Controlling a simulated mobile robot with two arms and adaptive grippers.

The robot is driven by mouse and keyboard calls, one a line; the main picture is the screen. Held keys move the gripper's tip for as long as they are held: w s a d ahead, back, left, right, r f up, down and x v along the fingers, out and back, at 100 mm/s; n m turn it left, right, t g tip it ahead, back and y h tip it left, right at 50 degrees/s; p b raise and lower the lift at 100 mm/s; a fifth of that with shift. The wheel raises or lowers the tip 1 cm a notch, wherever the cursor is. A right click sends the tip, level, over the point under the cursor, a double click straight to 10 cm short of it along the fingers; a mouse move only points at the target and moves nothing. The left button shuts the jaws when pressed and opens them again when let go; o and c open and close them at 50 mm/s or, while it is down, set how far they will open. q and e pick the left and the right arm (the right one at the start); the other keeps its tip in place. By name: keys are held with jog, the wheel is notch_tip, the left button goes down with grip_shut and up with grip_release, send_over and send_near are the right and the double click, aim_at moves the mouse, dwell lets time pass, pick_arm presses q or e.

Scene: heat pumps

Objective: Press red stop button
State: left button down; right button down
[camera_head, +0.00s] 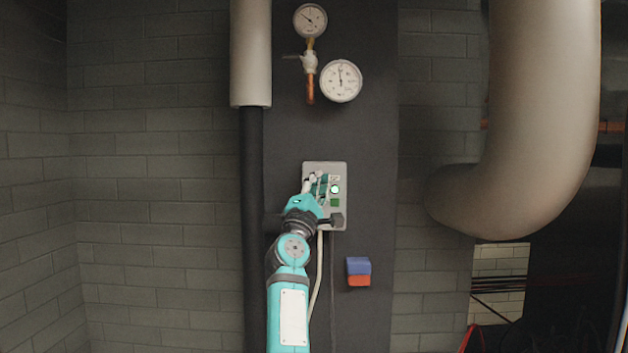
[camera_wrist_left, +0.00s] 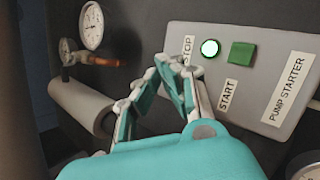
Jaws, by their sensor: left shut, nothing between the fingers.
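The grey pump starter panel (camera_head: 340,222) is on the dark board in the head view. It also shows in the wrist view (camera_wrist_left: 265,85), with STOP, START and PUMP STARTER labels. A round light (camera_head: 336,189) glows white-green, and a square green button (camera_head: 336,203) sits beside it. They show again as the light (camera_wrist_left: 210,48) and green button (camera_wrist_left: 242,55). No red stop button is visible; my fingers cover the area by the STOP label (camera_wrist_left: 188,48). My left gripper (camera_head: 318,178) is shut and empty in front of the panel's left part. Its fingertips (camera_wrist_left: 172,62) meet near that label; I cannot tell whether they touch the panel. My right gripper is out of view.
Two gauges (camera_head: 310,20) (camera_head: 340,81) with a copper pipe hang above the panel. A thick vertical pipe (camera_head: 250,55) is at left, and a large bent pipe (camera_head: 540,120) at right. A blue and red block (camera_head: 358,266) is below the panel.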

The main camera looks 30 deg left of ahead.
pick_arm(q)
jog(key=shift+w, duration=0.15)
dwell(0.5)
jog(key=shift+w+a, duration=0.25)
jog(key=shift+w+a+b, duration=0.1)
jog(key=shift+w+b, duration=0.2)
dwell(0.7)
dwell(0.4)
jog(key=shift+s+d+p, duration=0.35)
jog(key=shift+s+p, duration=0.15)
jog(key=shift+s, duration=0.25)
jog(key=s, duration=0.1)
jog(key=s+d+p, duration=0.1)
jog(key=s, duration=0.1)
jog(key=s+d+p, duration=0.1)
jog(key=shift+s, duration=0.2)
